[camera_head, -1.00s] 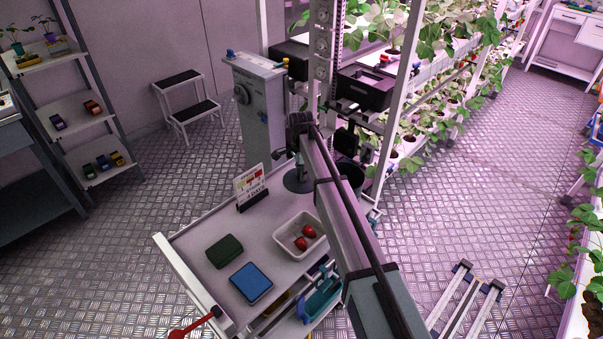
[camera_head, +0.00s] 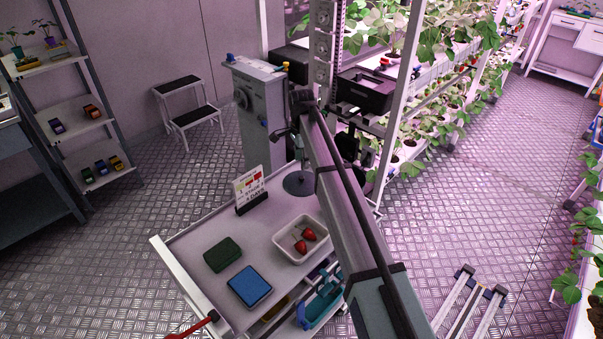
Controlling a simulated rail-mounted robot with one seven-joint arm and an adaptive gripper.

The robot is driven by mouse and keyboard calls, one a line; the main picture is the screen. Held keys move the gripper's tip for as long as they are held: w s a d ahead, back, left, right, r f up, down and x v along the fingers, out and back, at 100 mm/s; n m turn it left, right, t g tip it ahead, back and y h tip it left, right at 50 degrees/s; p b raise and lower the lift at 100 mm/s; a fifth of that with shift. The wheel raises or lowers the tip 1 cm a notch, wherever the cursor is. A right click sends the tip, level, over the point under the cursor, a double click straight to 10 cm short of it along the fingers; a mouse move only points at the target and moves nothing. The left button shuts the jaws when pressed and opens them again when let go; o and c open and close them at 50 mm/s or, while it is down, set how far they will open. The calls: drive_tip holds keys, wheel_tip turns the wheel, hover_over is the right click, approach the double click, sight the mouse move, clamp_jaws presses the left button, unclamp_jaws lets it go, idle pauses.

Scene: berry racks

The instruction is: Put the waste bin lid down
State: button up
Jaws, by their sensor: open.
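The waste bin lid (camera_head: 298,184) is a dark grey round disc. It appears to lie flat at the far right corner of the white cart top (camera_head: 195,232). My gripper (camera_head: 302,165) is small and dark in this view, just above the lid. It is open, and its fingertips are partly lost against the lid and my arm. I cannot tell whether they touch the lid. My arm crosses the middle of the view and hides the area right of the lid, where the waste bin cannot be made out.
The cart carries a sign (camera_head: 250,190), a white tray (camera_head: 284,243) with red berries, a green box (camera_head: 222,254) and a blue box (camera_head: 250,286). A grey cabinet (camera_head: 262,110) stands behind it. Plant racks (camera_head: 405,100) rise at the right.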

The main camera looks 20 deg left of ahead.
wheel_tip(320, 180, up, 4)
drive_tip(key=shift+r+b, duration=0.15)
drive_tip(key=shift+b, duration=0.25)
